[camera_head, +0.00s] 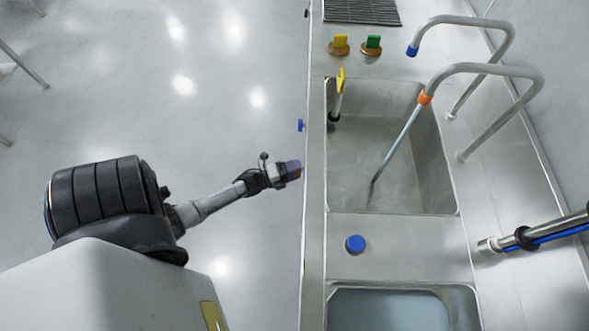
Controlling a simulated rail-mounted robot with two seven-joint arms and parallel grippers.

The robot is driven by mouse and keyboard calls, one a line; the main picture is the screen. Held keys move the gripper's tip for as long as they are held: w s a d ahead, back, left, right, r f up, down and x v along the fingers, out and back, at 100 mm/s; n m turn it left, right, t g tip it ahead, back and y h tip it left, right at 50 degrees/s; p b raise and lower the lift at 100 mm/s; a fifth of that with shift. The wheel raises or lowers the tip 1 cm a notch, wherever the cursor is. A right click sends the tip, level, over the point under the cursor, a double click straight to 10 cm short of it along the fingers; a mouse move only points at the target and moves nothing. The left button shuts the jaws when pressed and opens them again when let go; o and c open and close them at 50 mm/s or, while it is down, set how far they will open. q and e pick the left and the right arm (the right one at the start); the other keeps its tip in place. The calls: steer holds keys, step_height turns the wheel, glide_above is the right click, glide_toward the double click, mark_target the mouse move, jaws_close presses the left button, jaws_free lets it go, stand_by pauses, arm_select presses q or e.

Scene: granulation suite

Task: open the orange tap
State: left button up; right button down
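The orange tap is a curved steel spout (480,68) with an orange collar (425,98) at its mouth, over the upper basin. A thin grey-blue line, which looks like a stream of water (400,138), runs from the collar down into the basin. My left gripper (291,169) is at the front edge of the sink unit. Its tip shows purple with a little orange. The orange may be a knob on the front face, mostly hidden by the fingers. Whether the fingers are shut is too small to tell. My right gripper is out of view.
A second spout has a blue collar (412,51), and a blue knob (300,125) sticks out of the front edge. Yellow (340,42) and green (373,42) handles and a blue round cap (355,243) sit on the counter.

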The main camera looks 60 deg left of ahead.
arm_select(q)
steer(key=shift+o, duration=1.4)
steer(key=s+a, duration=0.1)
steer(key=s, duration=1.2)
steer(key=shift+s+a, duration=0.35)
